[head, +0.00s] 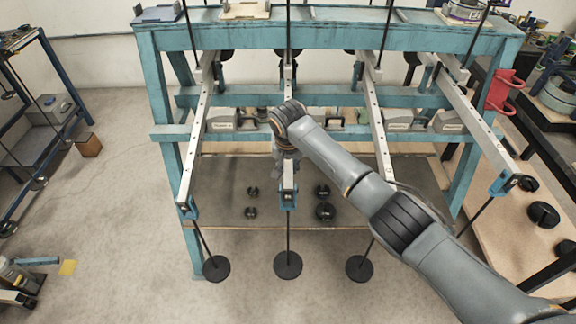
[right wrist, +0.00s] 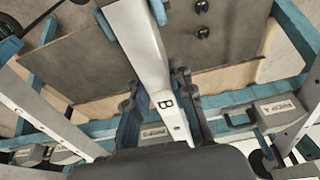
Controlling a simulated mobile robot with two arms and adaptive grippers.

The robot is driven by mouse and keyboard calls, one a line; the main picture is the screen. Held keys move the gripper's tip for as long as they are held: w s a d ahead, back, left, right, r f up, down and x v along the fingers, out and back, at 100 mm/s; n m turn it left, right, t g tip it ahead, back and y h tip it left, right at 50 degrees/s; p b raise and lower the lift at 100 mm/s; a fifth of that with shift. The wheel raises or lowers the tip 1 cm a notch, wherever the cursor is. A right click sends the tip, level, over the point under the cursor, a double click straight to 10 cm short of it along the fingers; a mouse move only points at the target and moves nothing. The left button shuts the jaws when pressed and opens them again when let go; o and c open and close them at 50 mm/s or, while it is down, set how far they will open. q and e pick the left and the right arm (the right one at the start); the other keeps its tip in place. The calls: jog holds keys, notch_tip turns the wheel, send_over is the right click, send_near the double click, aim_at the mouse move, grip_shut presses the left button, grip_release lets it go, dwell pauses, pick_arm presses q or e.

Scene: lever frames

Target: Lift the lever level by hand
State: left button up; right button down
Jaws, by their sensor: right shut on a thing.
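The middle lever, marked B, is a pale metal bar (head: 288,178) in the teal frame (head: 330,35); it also shows in the right wrist view (right wrist: 150,60). Its near end has a blue fitting, and a rod with a dark round weight (head: 288,265) hangs below it. My right gripper (head: 286,167) is shut on the lever a little behind this fitting. In the right wrist view its dark fingers (right wrist: 158,100) lie on both sides of the bar by the letter B. From above I cannot tell whether the lever is level. My left gripper is not in view.
Other levers flank it: one at left (head: 193,155), one at right (head: 378,130), one at far right (head: 470,115). Several small black weights (head: 325,212) lie on the board below. A wooden bench (head: 500,225) stands at right. The floor at left is mostly clear.

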notch_tip(320, 180, up, 4)
jog(key=shift+g+p, duration=0.4)
jog(key=shift+p, duration=0.45)
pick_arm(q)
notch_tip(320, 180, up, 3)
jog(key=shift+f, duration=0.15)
pick_arm(e)
jog(key=c, duration=1.1)
grip_release()
jog(key=shift+c, duration=0.2)
jog(key=shift+r, duration=0.2)
notch_tip(320, 180, up, 11)
jog(key=s, duration=0.2)
jog(key=shift+s+r, duration=0.15)
